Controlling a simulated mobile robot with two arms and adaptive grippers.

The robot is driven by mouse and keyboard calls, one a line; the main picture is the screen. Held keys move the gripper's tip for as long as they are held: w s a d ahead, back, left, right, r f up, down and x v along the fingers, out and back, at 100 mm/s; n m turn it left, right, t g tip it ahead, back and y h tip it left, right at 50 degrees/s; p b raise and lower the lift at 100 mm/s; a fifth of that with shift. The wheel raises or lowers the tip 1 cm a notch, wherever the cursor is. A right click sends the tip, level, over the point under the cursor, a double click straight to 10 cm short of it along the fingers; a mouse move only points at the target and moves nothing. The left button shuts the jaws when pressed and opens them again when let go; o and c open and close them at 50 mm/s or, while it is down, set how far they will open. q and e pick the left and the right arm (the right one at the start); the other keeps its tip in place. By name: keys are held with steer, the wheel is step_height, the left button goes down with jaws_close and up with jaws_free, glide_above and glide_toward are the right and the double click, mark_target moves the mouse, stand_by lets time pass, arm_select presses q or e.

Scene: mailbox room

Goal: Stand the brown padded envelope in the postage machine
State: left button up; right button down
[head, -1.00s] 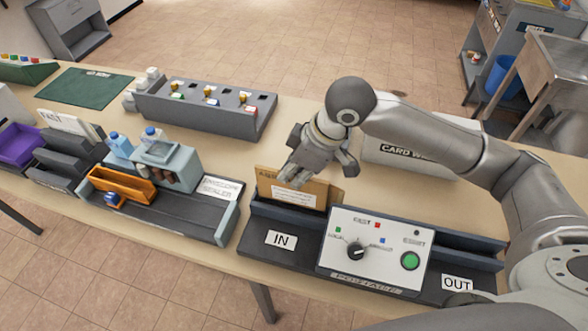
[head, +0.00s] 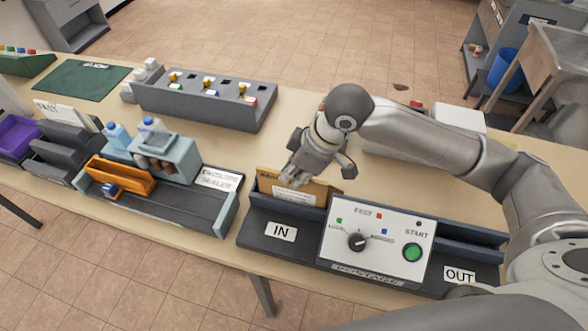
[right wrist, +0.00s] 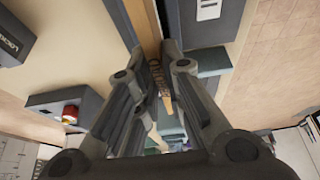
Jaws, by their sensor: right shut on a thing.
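The brown padded envelope (head: 315,191) stands upright on its edge at the IN end of the postage machine (head: 338,228), with its white label facing me. My right gripper (head: 292,180) is shut on the envelope's upper edge. In the right wrist view the envelope (right wrist: 153,35) shows edge-on between the fingers of the right gripper (right wrist: 166,75). The machine's front wall hides the envelope's bottom edge, so I cannot tell whether it touches the slot floor. My left gripper is not in view.
The envelope sealer (head: 205,205) with an orange tray stands left of the machine. A grey rack with coloured pieces (head: 205,105) is behind it. A green mat (head: 82,82) lies at the back left. The machine's panel has a dial and a green START button (head: 412,253).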

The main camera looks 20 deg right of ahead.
steer(key=shift+f, duration=0.55)
steer(key=c, duration=1.5)
jaws_free()
steer(key=shift+o, duration=0.2)
steer(key=shift+r, duration=0.1)
step_height(320, 180, up, 7)
steer(key=p, duration=0.8)
steer(key=shift+p, duration=0.4)
